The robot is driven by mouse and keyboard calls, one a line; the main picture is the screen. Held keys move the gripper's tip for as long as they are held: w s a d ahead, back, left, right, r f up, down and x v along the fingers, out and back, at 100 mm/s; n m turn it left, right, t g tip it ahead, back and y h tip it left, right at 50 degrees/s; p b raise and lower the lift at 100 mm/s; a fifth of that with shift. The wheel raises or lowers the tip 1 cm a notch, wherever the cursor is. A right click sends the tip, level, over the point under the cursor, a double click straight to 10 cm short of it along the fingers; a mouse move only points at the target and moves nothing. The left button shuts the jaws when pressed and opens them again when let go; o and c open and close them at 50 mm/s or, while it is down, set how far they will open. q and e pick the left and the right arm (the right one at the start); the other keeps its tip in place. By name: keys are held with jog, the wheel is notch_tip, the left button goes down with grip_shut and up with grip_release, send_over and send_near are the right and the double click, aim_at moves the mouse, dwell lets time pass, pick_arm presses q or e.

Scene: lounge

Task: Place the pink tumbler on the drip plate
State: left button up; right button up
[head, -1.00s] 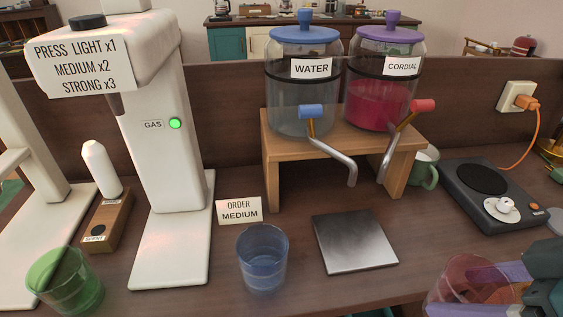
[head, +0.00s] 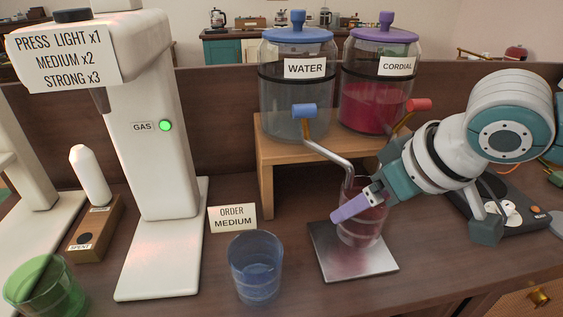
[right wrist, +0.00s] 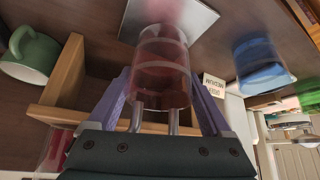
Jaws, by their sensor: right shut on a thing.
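The pink tumbler (head: 362,222) is a clear pinkish glass, upright over the drip plate (head: 324,262), a square metal plate on the counter. My right gripper (head: 364,203) is shut on the tumbler's sides. The tumbler's base is over the plate's middle; I cannot tell whether it touches. A pinkish reflection shows on the plate. In the right wrist view the tumbler (right wrist: 162,78) is between the purple fingers (right wrist: 161,98), with the plate (right wrist: 196,14) beyond its base. My left gripper is out of view.
The water jar (head: 297,100) and cordial jar (head: 374,95) stand on a wooden stand (head: 270,150); their metal spouts hang close to the tumbler. A blue tumbler (head: 256,272) is left of the plate, behind it an order card (head: 233,217). A hot plate (head: 525,218) is at right.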

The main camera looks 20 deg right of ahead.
jog(key=shift+w, duration=0.4)
jog(key=shift+f+b, duration=0.35)
jog(key=shift+f, duration=1.35)
jog(key=shift+f, duration=0.1)
jog(key=o, duration=1.4)
jog(key=shift+o, duration=0.2)
